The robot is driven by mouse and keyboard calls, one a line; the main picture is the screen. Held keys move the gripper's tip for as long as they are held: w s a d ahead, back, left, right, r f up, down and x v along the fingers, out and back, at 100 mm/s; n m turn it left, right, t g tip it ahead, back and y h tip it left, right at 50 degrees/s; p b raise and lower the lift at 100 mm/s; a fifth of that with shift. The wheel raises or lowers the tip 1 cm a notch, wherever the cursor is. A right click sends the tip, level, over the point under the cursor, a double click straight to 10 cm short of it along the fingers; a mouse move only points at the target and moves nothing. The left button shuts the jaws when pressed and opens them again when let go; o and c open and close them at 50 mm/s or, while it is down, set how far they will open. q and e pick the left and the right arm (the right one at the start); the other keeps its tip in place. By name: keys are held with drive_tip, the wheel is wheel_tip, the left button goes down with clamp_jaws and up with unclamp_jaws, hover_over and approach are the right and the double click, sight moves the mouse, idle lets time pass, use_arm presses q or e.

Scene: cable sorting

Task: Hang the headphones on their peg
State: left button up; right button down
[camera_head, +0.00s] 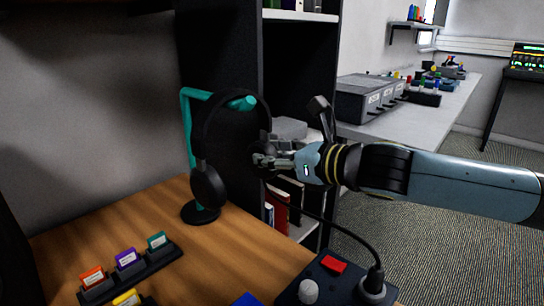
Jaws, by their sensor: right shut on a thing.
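The black headphones (208,186) are upright in the middle of the view, beside a teal stand (188,125) with a round dark base on the wooden desk. The stand's peg (242,103) points right, and its end shows inside the headband's arch, just under the top. I cannot tell whether the band touches the peg. My right gripper (262,160) reaches in from the right and is shut on the headphones at their right-hand ear cup, which the fingers partly hide. The left ear cup hangs free over the stand's base. My left gripper is not in view.
A black cable runs to a plug on a dark box (328,283) with a red button at the front. Orange, purple and teal labelled blocks sit in a black rack (130,272). A dark shelf (215,50) stands behind. The desk (150,215) left of the stand is clear.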

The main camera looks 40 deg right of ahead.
idle(0.3)
drive_tip(key=c, duration=0.9)
unclamp_jaws()
drive_tip(key=shift+s+d, duration=0.1)
drive_tip(key=shift+s, duration=0.4)
drive_tip(key=v, duration=0.4)
drive_tip(key=shift+s+r, duration=0.15)
drive_tip(key=shift+s, duration=0.1)
drive_tip(key=shift+v, duration=1)
drive_tip(key=shift+r, duration=0.1)
